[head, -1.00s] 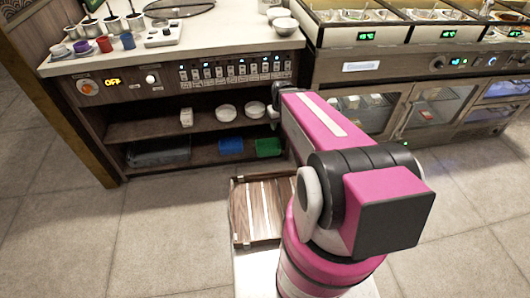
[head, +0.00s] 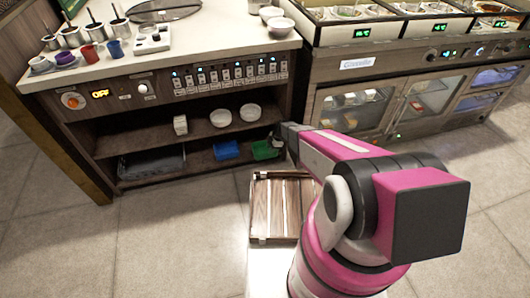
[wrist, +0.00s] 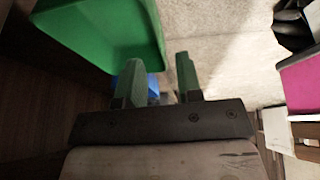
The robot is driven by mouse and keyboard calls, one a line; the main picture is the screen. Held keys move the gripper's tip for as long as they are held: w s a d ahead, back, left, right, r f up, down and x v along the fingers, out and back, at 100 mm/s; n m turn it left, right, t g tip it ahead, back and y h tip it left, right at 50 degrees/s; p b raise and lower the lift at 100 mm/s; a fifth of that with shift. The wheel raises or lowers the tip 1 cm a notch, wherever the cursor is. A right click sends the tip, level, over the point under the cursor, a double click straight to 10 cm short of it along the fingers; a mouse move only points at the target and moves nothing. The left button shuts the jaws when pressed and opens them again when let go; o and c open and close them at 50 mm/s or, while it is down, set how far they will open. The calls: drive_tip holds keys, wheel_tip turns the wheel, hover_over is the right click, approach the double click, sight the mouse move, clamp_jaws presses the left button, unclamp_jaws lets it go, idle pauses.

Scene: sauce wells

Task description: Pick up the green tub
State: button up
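The green tub (head: 264,151) sits on the low shelf of the counter, at the shelf's right end in the head view. In the wrist view the green tub (wrist: 105,28) is large at the upper left, partly cut off by the frame. My gripper (wrist: 161,78) is open, with its two fingers apart and nothing held between them. The tub is close by, to the left of and beyond the fingers. In the head view my gripper is small and partly hidden by my arm, close to the tub's right side.
A blue tub (head: 227,150) stands left of the green one, and also shows beyond my fingers in the wrist view (wrist: 152,84). A dark tray (head: 152,164) is farther left. Two white bowls (head: 250,112) are on the shelf above. A slatted wooden piece (head: 262,210) lies in front.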

sight(266, 158)
drive_tip(key=x, duration=0.7)
drive_tip(key=shift+f, duration=0.3)
drive_tip(key=shift+r, duration=0.1)
clamp_jaws()
